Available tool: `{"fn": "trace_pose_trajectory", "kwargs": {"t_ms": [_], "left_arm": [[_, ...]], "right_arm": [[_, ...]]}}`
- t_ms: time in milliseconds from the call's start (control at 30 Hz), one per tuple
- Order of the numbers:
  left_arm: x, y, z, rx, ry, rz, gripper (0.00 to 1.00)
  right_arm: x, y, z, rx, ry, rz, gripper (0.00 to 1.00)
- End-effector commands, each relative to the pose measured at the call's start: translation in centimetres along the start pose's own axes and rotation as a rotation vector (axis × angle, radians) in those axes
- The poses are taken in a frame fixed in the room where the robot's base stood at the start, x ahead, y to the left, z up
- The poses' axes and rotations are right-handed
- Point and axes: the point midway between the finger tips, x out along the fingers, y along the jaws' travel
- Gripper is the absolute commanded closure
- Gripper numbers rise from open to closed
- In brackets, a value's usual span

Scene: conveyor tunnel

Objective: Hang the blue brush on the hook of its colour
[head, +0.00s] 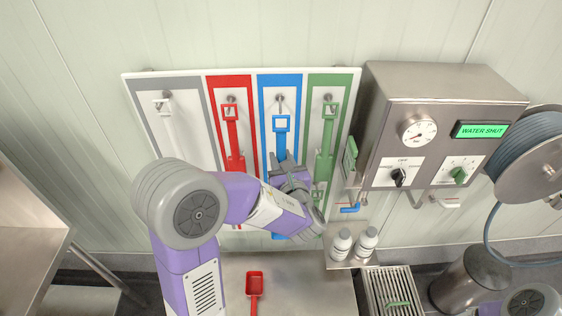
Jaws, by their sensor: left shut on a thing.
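The blue brush (281,124) stands upright in front of the blue panel of the wall board, its square hanging eye at the top. My left gripper (286,164) is shut on its handle below the eye. My gripper and arm hide the brush's lower part. The blue panel's hook (281,101) shows just above the eye, which appears lower than the eyes of the neighbouring red and green tools. The eye looks apart from the hook, but its distance from the board is hard to tell. My right gripper is out of view.
A red tool (233,135) and a green tool (326,140) hang on either side; a white one (163,104) hangs at left. The steel control box (440,90) juts out at right. Bottles (341,245) stand below it. A red scoop (255,283) lies on the steel table.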

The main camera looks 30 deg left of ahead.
Motion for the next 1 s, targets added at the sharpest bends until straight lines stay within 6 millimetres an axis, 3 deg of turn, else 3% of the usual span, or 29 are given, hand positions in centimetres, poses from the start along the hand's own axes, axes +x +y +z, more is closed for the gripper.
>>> {"fn": "trace_pose_trajectory", "kwargs": {"t_ms": [267,1000], "left_arm": [[1.9,-0.4,0.2,-0.001,-0.002,0.003,1.00],[2.0,-0.5,0.2,-0.002,-0.002,0.002,1.00]], "right_arm": [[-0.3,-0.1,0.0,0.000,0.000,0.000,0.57],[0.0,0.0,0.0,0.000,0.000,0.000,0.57]]}}
